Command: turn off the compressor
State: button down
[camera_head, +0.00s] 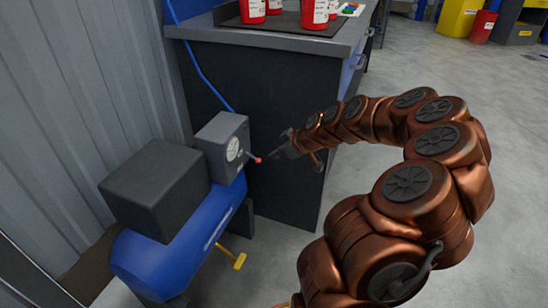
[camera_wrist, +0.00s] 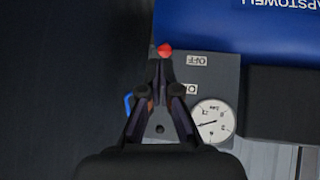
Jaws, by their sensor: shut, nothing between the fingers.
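The compressor is a blue tank (camera_head: 180,250) with a dark box (camera_head: 155,188) on top and a grey switch box (camera_head: 222,145) with a round gauge. A lever with a red tip (camera_head: 257,160) sticks out from the switch box, slanting slightly down. My gripper (camera_head: 279,152) is shut and empty, just right of the red tip. In the wrist view, the red tip (camera_wrist: 164,50) shows just beyond my closed fingertips (camera_wrist: 160,63), beside the OFF label (camera_wrist: 197,60). The ON label (camera_wrist: 177,89) is partly hidden by a finger. I cannot tell whether the fingers touch the lever.
A corrugated wall (camera_head: 90,85) borders the left. A yellow pedal-like part (camera_head: 238,261) juts out low by the tank.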

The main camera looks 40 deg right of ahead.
jog(key=s+d+r+p, duration=0.2)
jog(key=s+d, duration=0.1)
jog(key=s, duration=0.7)
jog(key=shift+d, duration=0.25)
jog(key=shift+a+r+p, duration=0.1)
jog(key=shift+p, duration=0.2)
